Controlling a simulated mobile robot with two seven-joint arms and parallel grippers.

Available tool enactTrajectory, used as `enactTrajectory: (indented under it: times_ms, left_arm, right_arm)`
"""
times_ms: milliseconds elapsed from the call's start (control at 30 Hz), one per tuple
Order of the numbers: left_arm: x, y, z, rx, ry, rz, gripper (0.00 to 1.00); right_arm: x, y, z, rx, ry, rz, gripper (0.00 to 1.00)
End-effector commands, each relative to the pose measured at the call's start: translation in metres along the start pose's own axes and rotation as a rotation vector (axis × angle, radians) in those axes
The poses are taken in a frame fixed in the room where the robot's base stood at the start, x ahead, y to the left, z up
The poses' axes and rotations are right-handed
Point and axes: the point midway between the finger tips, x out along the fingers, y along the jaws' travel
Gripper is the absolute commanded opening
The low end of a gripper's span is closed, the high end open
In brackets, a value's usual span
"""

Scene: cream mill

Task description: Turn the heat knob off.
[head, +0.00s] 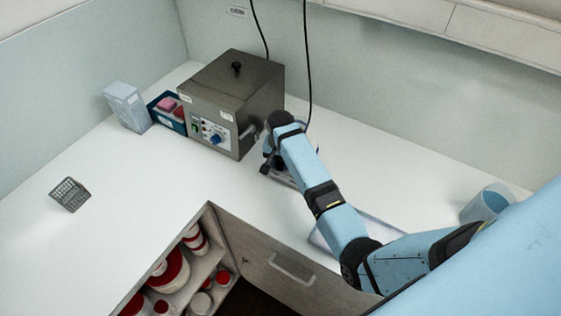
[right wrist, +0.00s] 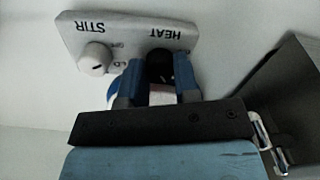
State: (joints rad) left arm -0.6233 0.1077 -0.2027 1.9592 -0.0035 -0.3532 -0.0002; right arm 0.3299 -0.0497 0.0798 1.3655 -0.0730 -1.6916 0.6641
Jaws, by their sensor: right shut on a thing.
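The heat knob (right wrist: 160,68) is dark and sits below the upside-down HEAT label on a pale control panel (right wrist: 130,22). My right gripper (right wrist: 158,74) has its two blue fingers on either side of this knob and is shut on it. Its pointer is hidden, so I cannot tell its setting. A white STIR knob (right wrist: 95,58) with a dark line is beside it, clear of the fingers. In the head view my right gripper (head: 268,165) is low at the counter, and my wrist mostly hides the device there. My left gripper is out of view.
A steel box with a blue dial (head: 235,95) stands just left of my right gripper. A blue tray (head: 168,122), a pale carton (head: 126,107) and a small grey gridded object (head: 70,194) are farther left. Black cables hang behind. The left counter is mostly clear.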

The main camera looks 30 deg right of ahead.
Motion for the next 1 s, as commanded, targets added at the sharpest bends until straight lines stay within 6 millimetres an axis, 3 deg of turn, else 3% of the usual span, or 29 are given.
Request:
enactTrajectory:
  times_ms: [500, 1000]
  left_arm:
    - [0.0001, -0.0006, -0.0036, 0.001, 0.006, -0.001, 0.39]
    - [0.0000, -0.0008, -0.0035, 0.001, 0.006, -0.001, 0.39]
  right_arm:
    - [-0.0010, 0.0002, -0.0013, -0.440, 0.003, 0.001, 0.05]
    - [-0.0012, -0.0004, -0.0011, -0.613, 0.004, 0.000, 0.05]
